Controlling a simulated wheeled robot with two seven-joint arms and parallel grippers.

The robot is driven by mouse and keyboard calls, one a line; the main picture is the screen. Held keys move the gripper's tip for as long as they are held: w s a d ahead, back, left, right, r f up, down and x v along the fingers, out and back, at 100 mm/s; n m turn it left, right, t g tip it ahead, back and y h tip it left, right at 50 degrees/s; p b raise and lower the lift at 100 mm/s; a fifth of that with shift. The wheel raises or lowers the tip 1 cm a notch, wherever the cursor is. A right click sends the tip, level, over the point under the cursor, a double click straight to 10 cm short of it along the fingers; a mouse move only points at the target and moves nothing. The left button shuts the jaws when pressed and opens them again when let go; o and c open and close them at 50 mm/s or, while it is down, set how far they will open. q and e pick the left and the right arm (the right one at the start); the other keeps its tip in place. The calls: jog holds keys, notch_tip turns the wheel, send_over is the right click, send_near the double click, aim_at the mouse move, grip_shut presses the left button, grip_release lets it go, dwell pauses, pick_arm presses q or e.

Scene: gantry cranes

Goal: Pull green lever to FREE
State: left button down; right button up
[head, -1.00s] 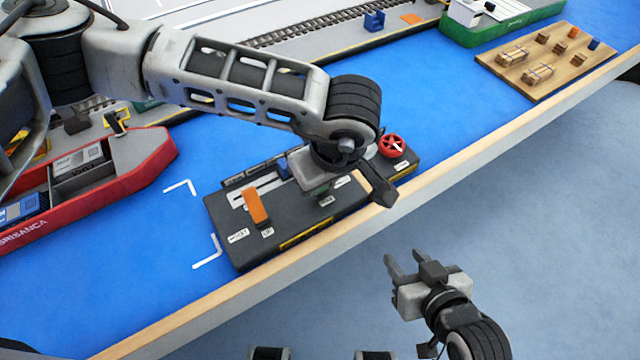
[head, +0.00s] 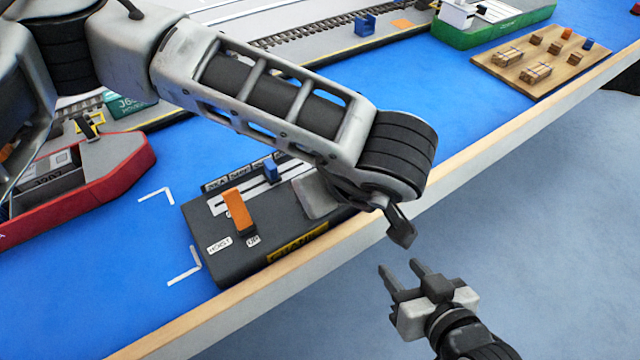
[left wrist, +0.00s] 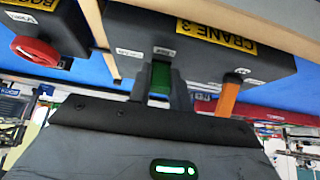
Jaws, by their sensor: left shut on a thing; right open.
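The green lever (left wrist: 160,77) shows in the left wrist view, on the front of the dark CRANE 3 control box (left wrist: 205,55). My left gripper (left wrist: 161,90) is shut on it, with one dark finger on each side. In the head view my left forearm and wrist hide the green lever and much of the box (head: 225,262); its FREE marking cannot be read. An orange lever (head: 237,210) stands on the same box, near the HOIST label, and also shows in the left wrist view (left wrist: 228,98). My right gripper (head: 404,275) is open and empty, off the table's front edge.
A red wheel (left wrist: 36,52) is on a neighbouring box in the left wrist view. In the head view, a red ship (head: 110,190) lies at left, a green ship (head: 490,30) at the back. A wooden board (head: 535,62) holds small crates.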

pick_arm(q)
jog(key=shift+r, duration=0.1)
jog(key=c, duration=1.3)
grip_release()
jog(key=v, duration=1.6)
